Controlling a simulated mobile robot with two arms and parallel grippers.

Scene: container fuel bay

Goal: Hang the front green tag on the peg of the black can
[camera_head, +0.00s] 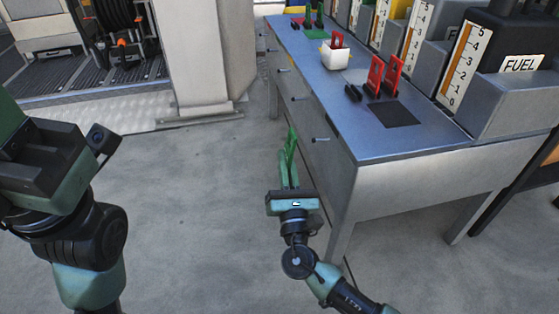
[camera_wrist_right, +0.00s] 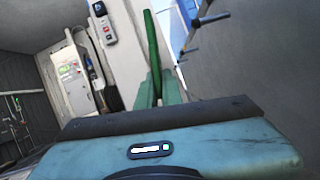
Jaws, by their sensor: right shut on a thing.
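My right gripper (camera_head: 289,165) is shut on a green tag (camera_head: 291,144), in the floor space left of the bench, below its top. In the right wrist view the green tag (camera_wrist_right: 151,42) stands up from between the fingertips (camera_wrist_right: 159,88). Another green tag (camera_head: 319,14) stands on a green mat at the bench's far end. The black can (camera_head: 508,42) stands at the right end of the back row, above a grey block with a FUEL label. Its top is cut off and I cannot make out its peg. Of my left arm, the fingers are out of view.
The blue-topped bench (camera_head: 327,105) has drawer handles on its left side. On it are two upright red tags (camera_head: 384,77), a black mat (camera_head: 395,113) and a white bin (camera_head: 334,57) with red pieces. Gauge boards (camera_head: 466,64) line the back. The floor left of the bench is clear.

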